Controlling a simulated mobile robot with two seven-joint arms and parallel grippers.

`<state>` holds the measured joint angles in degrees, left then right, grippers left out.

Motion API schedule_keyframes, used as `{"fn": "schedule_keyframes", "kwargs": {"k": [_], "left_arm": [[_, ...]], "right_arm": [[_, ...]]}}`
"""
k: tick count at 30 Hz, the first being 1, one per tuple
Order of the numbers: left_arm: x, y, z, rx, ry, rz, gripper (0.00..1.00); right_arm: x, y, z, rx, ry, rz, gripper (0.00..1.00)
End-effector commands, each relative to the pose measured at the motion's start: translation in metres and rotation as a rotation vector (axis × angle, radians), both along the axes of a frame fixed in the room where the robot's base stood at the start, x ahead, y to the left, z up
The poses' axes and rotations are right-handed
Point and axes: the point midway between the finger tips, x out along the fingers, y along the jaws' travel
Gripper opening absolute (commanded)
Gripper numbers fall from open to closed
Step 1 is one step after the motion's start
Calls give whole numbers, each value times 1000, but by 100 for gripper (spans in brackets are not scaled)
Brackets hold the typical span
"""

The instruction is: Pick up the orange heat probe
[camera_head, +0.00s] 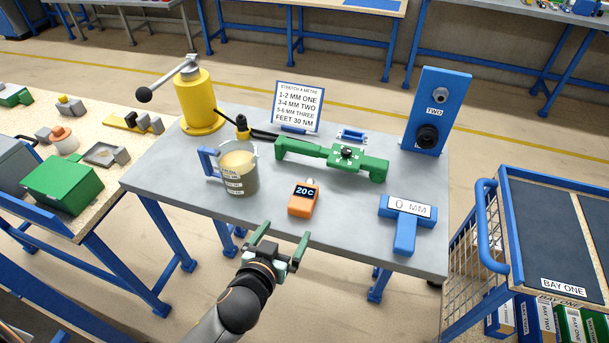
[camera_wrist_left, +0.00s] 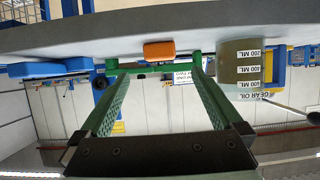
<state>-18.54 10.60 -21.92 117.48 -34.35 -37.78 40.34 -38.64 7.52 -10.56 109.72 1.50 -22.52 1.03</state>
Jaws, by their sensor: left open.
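The orange heat probe (camera_head: 302,203) stands near the front edge of the grey table (camera_head: 270,225), its dark display reading 20 C. In the left wrist view, which appears upside down, the orange probe (camera_wrist_left: 159,50) sits roughly between the two green fingertips, beyond them. My left gripper (camera_head: 284,235) is open and empty, in front of the table's front edge and below-left of the probe in the head view. Its spread fingers also show in the wrist view (camera_wrist_left: 153,66). My right gripper is out of view.
A jug of gear oil (camera_head: 236,180) stands left of the probe. A blue gauge reading 0 MM (camera_head: 405,232) lies to its right. A green tool (camera_head: 335,157) lies behind. A yellow cylinder (camera_head: 202,105), a sign (camera_head: 298,105) and a blue TWO stand (camera_head: 437,105) are farther back.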

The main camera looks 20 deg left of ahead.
Motion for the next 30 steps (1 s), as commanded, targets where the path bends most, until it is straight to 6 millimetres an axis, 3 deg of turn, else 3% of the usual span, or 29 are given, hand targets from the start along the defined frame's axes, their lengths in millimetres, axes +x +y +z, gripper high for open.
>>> {"fn": "schedule_keyframes", "kwargs": {"k": [4, 15, 23, 30], "left_arm": [[9, 0, 6, -3, -21, 11, 100], [61, 0, -18, -1, -21, 11, 100], [75, -1, -22, -3, -20, 11, 100], [103, -3, -35, -1, -22, 11, 100]], "right_arm": [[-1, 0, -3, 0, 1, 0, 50], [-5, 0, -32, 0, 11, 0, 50], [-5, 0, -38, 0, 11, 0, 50], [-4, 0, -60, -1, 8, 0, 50]]}}
